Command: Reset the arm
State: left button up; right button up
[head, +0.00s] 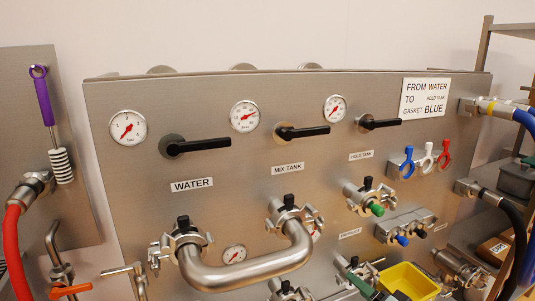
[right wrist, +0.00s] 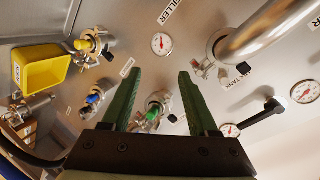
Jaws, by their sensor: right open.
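My right gripper shows in the right wrist view (right wrist: 160,76) with its two green fingers apart and nothing between their tips. In the head view only a green part of it (head: 361,284) shows at the bottom edge, in front of the panel's lower right. The steel panel (head: 240,185) stands in front of it. A green-tipped port (head: 376,209) under the HOLD TANK label also appears beyond and between the fingers in the wrist view (right wrist: 155,110). My left gripper is in neither view.
A bent steel pipe (head: 250,270) joins the WATER and MIX TANK ports and sticks out. A yellow bin (head: 410,281) is close to the right gripper. Black lever handles (head: 205,146) project above. Red (head: 14,250) and black (head: 515,235) hoses hang at the sides.

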jog(key=s+a+f+n+g, duration=0.1)
jog(key=s+f+n, duration=0.3)
jog(key=s+f, duration=0.8)
jog(key=s+a+f+n+g+h+p, duration=0.1)
jog(key=s+f+n, duration=0.4)
jog(key=s+f, duration=0.7)
jog(key=shift+a+f+g, duration=0.4)
jog(key=shift+a+g, duration=0.35)
jog(key=shift+g, duration=0.45)
jog(key=shift+s, duration=0.1)
